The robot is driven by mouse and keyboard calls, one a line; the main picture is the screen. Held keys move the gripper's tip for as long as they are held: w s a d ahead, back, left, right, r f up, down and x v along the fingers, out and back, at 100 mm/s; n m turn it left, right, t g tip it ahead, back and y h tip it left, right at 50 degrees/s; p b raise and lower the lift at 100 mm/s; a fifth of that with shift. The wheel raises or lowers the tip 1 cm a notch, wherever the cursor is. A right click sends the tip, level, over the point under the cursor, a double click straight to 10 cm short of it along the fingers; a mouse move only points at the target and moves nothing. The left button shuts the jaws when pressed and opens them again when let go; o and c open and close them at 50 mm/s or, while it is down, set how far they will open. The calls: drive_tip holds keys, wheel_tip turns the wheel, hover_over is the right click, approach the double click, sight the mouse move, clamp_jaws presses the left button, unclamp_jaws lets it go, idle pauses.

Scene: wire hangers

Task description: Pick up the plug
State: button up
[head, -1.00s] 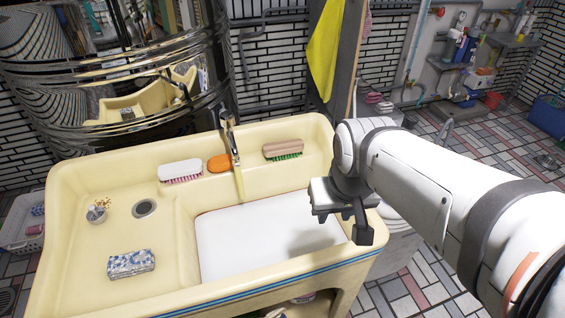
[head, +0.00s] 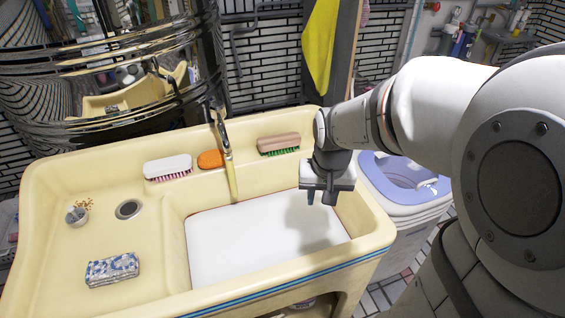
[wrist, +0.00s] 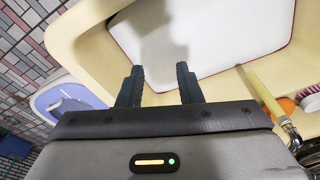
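A small round grey-and-white piece with a gold beaded bit beside it, which looks like the plug (head: 77,215), lies on the left ledge of the cream sink (head: 60,260), left of the dark drain hole (head: 128,209). My gripper (head: 320,198) hangs over the right end of the white-bottomed basin (head: 240,243), far right of the plug. In the wrist view my gripper's two dark fingers (wrist: 160,85) are apart with nothing between them. The plug is not in the wrist view.
A faucet (head: 228,160) stands at the sink's back, with a white brush (head: 167,167), orange soap (head: 210,159) and a wooden brush (head: 278,144) along the ledge. A blue-patterned sponge (head: 112,269) lies front left. A washing machine (head: 405,180) stands to the right.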

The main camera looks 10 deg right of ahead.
drive_tip(key=w+f+m+g+b, duration=0.1)
drive_tip(key=w+f+b, duration=0.25)
drive_tip(key=f, duration=0.55)
drive_tip(key=w+f+m+b, duration=0.1)
drive_tip(key=w+f+b, duration=0.25)
drive_tip(key=f, duration=0.65)
drive_tip(key=m+b, duration=0.1)
drive_tip(key=b, duration=0.1)
hover_over(304, 239)
drive_tip(key=shift+g, duration=0.3)
wheel_tip(304, 239, down, 9)
drive_tip(key=shift+d+f, duration=0.1)
wheel_tip(304, 239, down, 6)
drive_tip(key=shift+r+b, duration=0.2)
drive_tip(key=shift+b, duration=0.4)
drive_tip(key=shift+c, duration=0.3)
clamp_jaws()
